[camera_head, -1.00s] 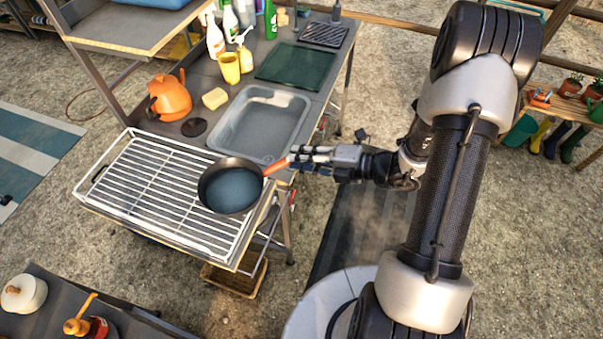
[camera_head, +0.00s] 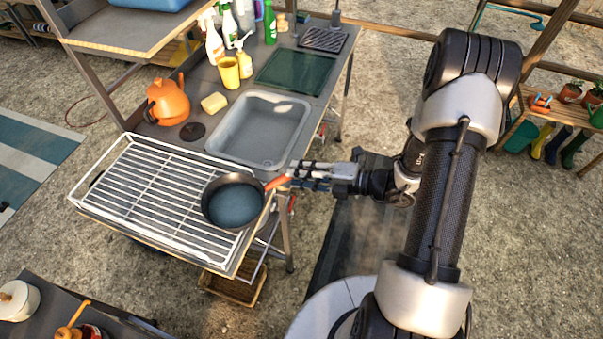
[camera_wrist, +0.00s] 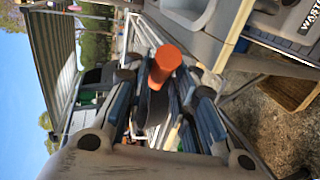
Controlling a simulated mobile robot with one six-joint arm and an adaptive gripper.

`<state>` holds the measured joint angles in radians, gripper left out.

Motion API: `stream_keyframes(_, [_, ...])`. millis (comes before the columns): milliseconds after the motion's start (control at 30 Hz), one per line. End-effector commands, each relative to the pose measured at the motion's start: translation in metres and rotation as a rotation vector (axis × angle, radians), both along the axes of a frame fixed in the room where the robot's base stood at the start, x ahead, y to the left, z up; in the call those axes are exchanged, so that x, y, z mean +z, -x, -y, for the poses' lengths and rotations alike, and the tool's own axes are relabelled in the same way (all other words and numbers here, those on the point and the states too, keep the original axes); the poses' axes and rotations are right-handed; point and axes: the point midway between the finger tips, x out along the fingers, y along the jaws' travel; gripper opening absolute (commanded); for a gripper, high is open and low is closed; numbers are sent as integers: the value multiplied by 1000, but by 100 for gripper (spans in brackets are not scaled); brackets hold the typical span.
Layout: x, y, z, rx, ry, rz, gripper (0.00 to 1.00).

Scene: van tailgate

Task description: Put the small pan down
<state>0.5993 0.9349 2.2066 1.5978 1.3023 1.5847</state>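The small pan (camera_head: 233,203) is dark with an orange handle (camera_head: 277,183). In the head view it is over the right end of the white wire rack (camera_head: 150,195), its handle pointing right. I cannot tell whether its base touches the rack. My gripper (camera_head: 293,176) is at the handle from the right, its fingers closed around it. In the wrist view the orange handle end (camera_wrist: 166,62) shows between the two fingers of my gripper (camera_wrist: 160,100). The pan's body is mostly hidden there.
A sink (camera_head: 260,128) is just behind the rack. An orange kettle (camera_head: 167,101), a yellow sponge (camera_head: 214,102), a yellow cup (camera_head: 229,72) and several bottles stand farther back. The rack's left and middle are empty. A lower counter with a white pot (camera_head: 18,300) is at front left.

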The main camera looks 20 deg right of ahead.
Motion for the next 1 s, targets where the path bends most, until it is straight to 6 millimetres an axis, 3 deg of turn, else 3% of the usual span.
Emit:
stream_keyframes(133, [0,0,0,0,0,0,37])
stream_keyframes(500, [5,0,1,-1,1,1,37])
stream_keyframes(1000, [30,53,76,-6,0,0,37])
